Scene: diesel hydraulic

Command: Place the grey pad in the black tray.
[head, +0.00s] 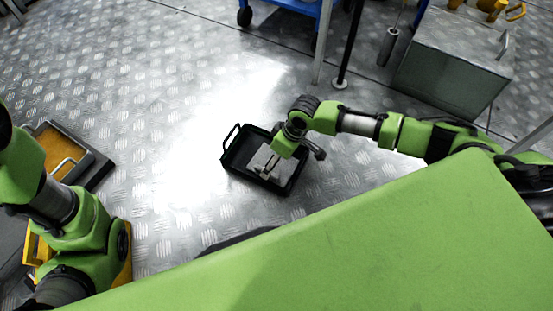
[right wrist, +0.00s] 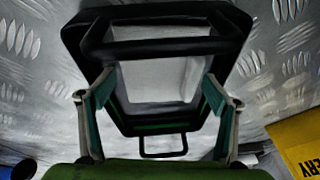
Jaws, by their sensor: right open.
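The black tray (head: 236,158) lies on the metal floor near the middle of the head view, with a wire-like handle at one end. In the right wrist view the tray (right wrist: 160,12) fills the upper middle. The grey pad (right wrist: 158,82) appears as a flat pale grey surface inside it, framed by the black walls. It also shows in the head view (head: 286,171), partly hidden by my right gripper. My right gripper (head: 268,165) is over the tray; in the wrist view its fingers (right wrist: 160,100) are wide apart, with nothing between them. My left gripper is out of view.
A grey metal box (head: 455,65) stands at the upper right, near a black post (head: 348,45) and a blue cart (head: 295,5). A yellow-and-black case (head: 62,152) lies at the left. The floor left of the tray is clear.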

